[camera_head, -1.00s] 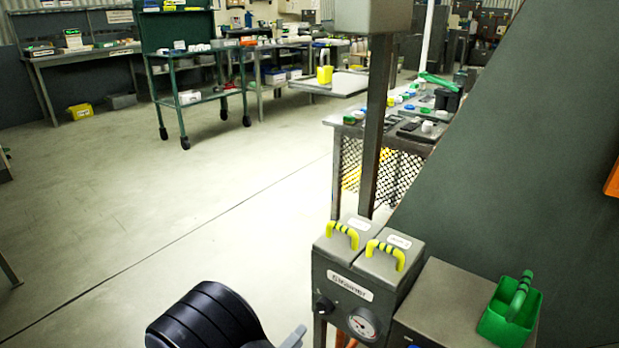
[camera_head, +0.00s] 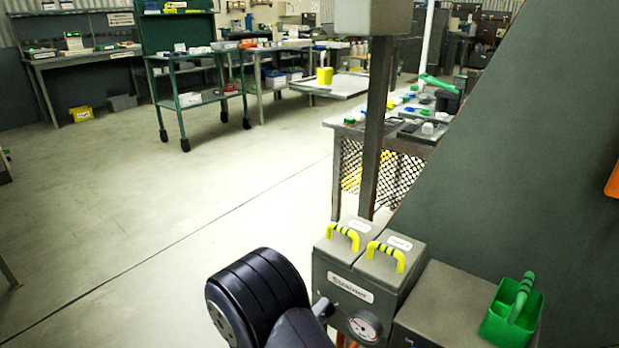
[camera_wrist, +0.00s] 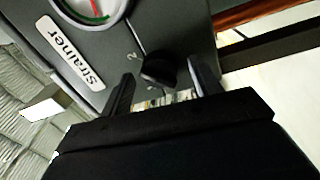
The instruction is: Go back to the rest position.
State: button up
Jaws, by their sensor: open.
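My gripper (camera_wrist: 160,67) is open in the wrist view, its two dark fingers spread to either side of a black knob (camera_wrist: 161,70) on the front of the grey Strainer box. The knob shows between the fingers; I cannot tell whether either finger touches it. In the head view, the Strainer box (camera_head: 349,288) has a round gauge and two yellow-and-black handles on top. My black arm stands just left of it, and a grey part of my arm covers the knob there. The gauge (camera_wrist: 88,8) also shows at the top of the wrist view.
A green holder (camera_head: 511,318) with a green-handled item sits on a grey housing at the right. A large dark sloping panel (camera_head: 520,190) rises behind. A post (camera_head: 375,140) stands behind the Strainer box. The floor at left (camera_head: 130,220) is open.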

jog(key=n+p, duration=0.6)
jog(key=n+y+p, duration=0.1)
jog(key=n+p, duration=0.5)
jog(key=p, duration=0.1)
jog(key=s+n+p, duration=0.1)
jog(key=n+p, duration=0.5)
jog(key=shift+a+r+y+p, duration=0.15)
jog(key=shift+y+p, duration=0.15)
jog(key=shift+r, duration=0.15)
dwell(0.3)
